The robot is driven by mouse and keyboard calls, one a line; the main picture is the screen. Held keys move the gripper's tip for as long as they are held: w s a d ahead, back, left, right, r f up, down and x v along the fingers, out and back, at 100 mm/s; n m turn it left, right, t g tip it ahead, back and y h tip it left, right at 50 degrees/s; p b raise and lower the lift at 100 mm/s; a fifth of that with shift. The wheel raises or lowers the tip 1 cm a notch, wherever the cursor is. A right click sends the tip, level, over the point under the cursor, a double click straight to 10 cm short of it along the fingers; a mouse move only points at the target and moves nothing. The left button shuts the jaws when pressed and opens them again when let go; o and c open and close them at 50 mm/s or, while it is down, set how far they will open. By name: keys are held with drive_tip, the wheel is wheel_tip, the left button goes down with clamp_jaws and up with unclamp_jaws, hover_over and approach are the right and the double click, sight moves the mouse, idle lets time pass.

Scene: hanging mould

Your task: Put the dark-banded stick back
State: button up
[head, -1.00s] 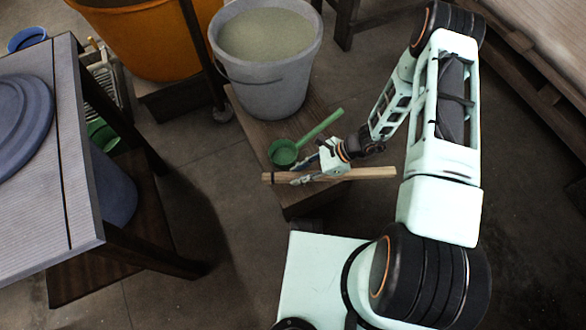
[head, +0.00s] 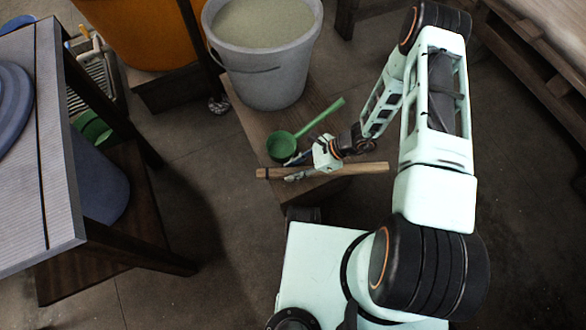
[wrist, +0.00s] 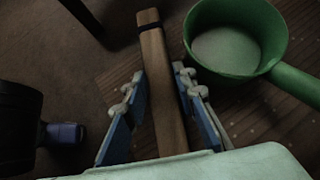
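The dark-banded stick (head: 350,170) is a pale wooden bar with a dark band near its left end. In the head view it lies across the front of the wooden bench, with its right end past the bench edge. My gripper (head: 297,170) has a finger on each side of the stick and appears shut on it near the banded end. In the wrist view the stick (wrist: 160,95) runs between the blue fingers of my gripper (wrist: 160,85), with its band at the top. Whether the stick touches the bench is unclear.
A green ladle (head: 282,146) is on the bench (head: 255,118) close behind the gripper. A grey bucket (head: 265,80) of cloudy liquid stands behind it. An orange tub (head: 140,40) is at the back left. A table (head: 35,180) stands at left; a wooden pallet (head: 535,80) is at right.

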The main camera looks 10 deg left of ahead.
drive_tip(key=shift+r, duration=0.15)
drive_tip(key=shift+w+d+r, duration=0.1)
drive_tip(key=shift+d+r, duration=0.1)
drive_tip(key=shift+r, duration=0.05)
drive_tip(key=p+v, duration=0.3)
drive_tip(key=v, duration=0.8)
drive_tip(key=shift+d+r, duration=0.15)
